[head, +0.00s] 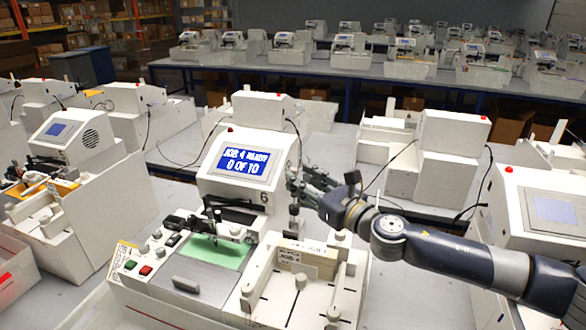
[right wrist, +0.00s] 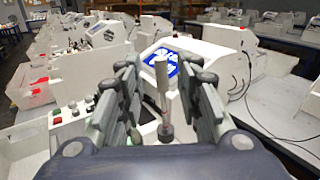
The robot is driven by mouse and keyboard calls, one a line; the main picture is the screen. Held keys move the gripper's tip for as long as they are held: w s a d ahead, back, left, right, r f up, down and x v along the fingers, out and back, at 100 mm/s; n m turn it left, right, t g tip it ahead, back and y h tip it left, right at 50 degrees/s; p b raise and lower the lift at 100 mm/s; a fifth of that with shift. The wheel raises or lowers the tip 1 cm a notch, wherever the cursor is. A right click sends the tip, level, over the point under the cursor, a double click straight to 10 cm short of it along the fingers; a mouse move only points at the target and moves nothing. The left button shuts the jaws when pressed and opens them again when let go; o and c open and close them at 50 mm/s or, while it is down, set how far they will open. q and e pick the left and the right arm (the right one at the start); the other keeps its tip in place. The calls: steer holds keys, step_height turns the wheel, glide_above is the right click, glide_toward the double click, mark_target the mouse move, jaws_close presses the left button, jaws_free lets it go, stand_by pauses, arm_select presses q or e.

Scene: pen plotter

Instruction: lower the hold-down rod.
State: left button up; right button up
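The pen plotter (head: 247,160) in front of me is a white machine whose blue screen reads "JOB 4 READY" and "0 OF 10". What looks like the hold-down rod (right wrist: 161,90) is an upright grey rod with a dark base in the right wrist view. In the head view its dark lower part (head: 294,222) shows below my gripper. My right gripper (head: 299,184) is at the rod from the right. It is open, with its fingers (right wrist: 162,72) on either side of the rod and visible gaps between. My left gripper is out of view.
A green sheet (head: 215,252) lies on the plotter bed, with red and green buttons (head: 138,267) to its left. A cream block (head: 308,258) sits in a white holder at the right. Similar machines (head: 65,147) stand close on both sides and behind.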

steer(key=x, duration=0.4)
steer(key=shift+d+p, duration=0.1)
steer(key=shift+p, duration=0.2)
steer(key=shift+w, duration=0.1)
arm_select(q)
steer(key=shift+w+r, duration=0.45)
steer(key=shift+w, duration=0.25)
arm_select(e)
jaws_close()
